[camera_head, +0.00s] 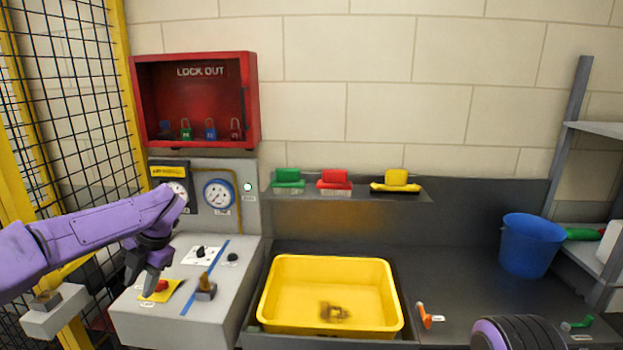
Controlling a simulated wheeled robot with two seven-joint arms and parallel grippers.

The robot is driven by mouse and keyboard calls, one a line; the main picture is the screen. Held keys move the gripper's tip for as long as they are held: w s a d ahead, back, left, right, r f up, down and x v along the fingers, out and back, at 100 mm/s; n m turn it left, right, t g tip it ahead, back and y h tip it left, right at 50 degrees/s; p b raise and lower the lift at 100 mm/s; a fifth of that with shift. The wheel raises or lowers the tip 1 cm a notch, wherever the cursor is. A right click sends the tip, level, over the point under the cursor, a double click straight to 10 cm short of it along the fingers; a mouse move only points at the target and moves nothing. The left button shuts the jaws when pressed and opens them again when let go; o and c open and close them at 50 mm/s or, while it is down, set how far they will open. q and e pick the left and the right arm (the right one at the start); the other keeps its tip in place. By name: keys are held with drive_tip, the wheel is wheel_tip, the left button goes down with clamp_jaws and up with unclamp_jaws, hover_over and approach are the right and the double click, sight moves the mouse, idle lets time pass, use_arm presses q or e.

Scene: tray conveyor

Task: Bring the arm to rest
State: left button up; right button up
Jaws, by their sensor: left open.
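My left arm (85,242) comes in from the left, purple with a dark gripper. My left gripper (143,284) is open and points down over the left part of the grey control box, close to the red button (161,286) on its yellow plate. I cannot tell whether a finger touches the button. No object shows between the fingers. A purple and black rounded part of mine (518,333) shows at the bottom right edge; no right gripper fingers show.
A yellow tray (283,262) with a brown item inside sits right of the control box (212,318). A red lockout cabinet (193,57), gauges (219,194) and a shelf of brushes (335,181) are behind. A blue bucket (529,247) stands right. A yellow-framed fence (121,90) bounds the left.

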use_arm(q)
drive_tip(key=s+d+f+m+t+y, duration=0.1)
drive_tip(key=s+f+m+t+y, duration=0.1)
drive_tip(key=s+f+m, duration=0.5)
drive_tip(key=s+d+f+m+t+y, duration=0.1)
drive_tip(key=d+f+m+t, duration=0.2)
drive_tip(key=f, duration=0.8)
drive_tip(key=s+f+m+t+y, duration=0.2)
drive_tip(key=s+f+m, duration=0.2)
drive_tip(key=f+m, duration=0.4)
drive_tip(key=s+d+f+m+g+h+b, duration=0.1)
drive_tip(key=s+d+f+m+g+h, duration=0.25)
drive_tip(key=s, duration=1.05)
drive_tip(key=s+f+m+t+h, duration=0.1)
drive_tip(key=s+f+m+h, duration=0.35)
drive_tip(key=s, duration=0.85)
wheel_tip(320, 180, down, 11)
drive_tip(key=y+b, duration=0.1)
drive_tip(key=b, duration=0.8)
drive_tip(key=shift+a+f+y, duration=0.15)
drive_tip(key=shift+y, duration=0.25)
drive_tip(key=shift+w, duration=0.15)
